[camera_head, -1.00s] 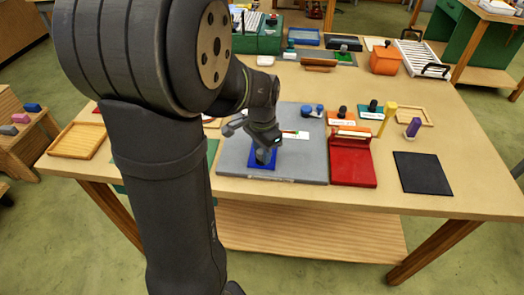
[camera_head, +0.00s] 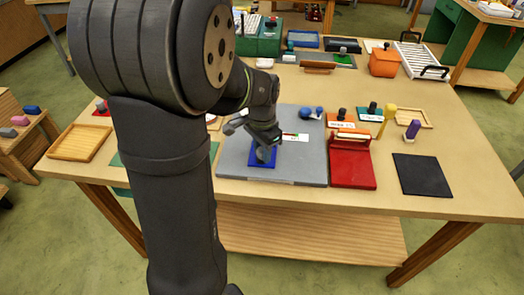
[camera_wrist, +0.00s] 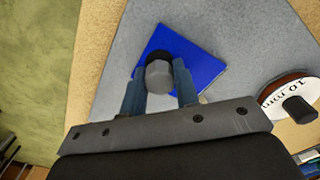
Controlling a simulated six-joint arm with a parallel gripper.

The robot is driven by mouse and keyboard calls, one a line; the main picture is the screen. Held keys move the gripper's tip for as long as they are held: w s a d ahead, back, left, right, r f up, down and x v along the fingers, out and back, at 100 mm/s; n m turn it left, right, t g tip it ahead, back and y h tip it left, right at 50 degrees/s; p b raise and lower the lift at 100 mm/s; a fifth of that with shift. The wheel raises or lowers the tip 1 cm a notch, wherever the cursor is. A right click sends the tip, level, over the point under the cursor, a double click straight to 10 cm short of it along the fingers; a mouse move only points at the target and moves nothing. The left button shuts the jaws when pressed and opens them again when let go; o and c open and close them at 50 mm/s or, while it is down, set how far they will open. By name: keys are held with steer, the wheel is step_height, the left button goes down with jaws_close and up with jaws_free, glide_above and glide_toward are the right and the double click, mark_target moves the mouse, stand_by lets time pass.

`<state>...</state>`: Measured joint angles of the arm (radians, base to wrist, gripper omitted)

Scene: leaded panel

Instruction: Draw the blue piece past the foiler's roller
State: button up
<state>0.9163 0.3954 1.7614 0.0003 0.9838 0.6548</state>
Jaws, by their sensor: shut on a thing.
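The blue piece (camera_head: 259,163) is a flat blue square on the front part of a grey board. In the wrist view the blue piece (camera_wrist: 203,62) lies beneath my fingers, with a grey knob (camera_wrist: 159,76) over it. My gripper (camera_wrist: 160,90) is shut on that knob, one finger on each side. In the head view my gripper (camera_head: 266,154) is small and directly over the piece; its fingertips are hard to make out. A red device (camera_head: 352,160) with a pale bar across its back stands right of the board; I cannot tell whether this is the foiler.
The grey board (camera_head: 230,155) is clear to the right of the piece. A round "10 mm" part with a dark knob (camera_wrist: 297,108) is close on the right. A black mat (camera_head: 422,174), a yellow post (camera_head: 388,118) and a purple tool (camera_head: 412,129) stand further right. A wooden tray (camera_head: 80,142) is left.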

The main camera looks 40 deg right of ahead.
mark_target(275, 159)
steer(key=shift+w+d, duration=0.15)
steer(key=shift+s+d, duration=0.2)
stand_by(0.3)
steer(key=shift+s+d, duration=0.9)
steer(key=shift+s+d, duration=0.2)
steer(key=shift+d, duration=0.05)
stand_by(0.4)
steer(key=shift+s+d, duration=0.55)
steer(key=shift+s, duration=0.1)
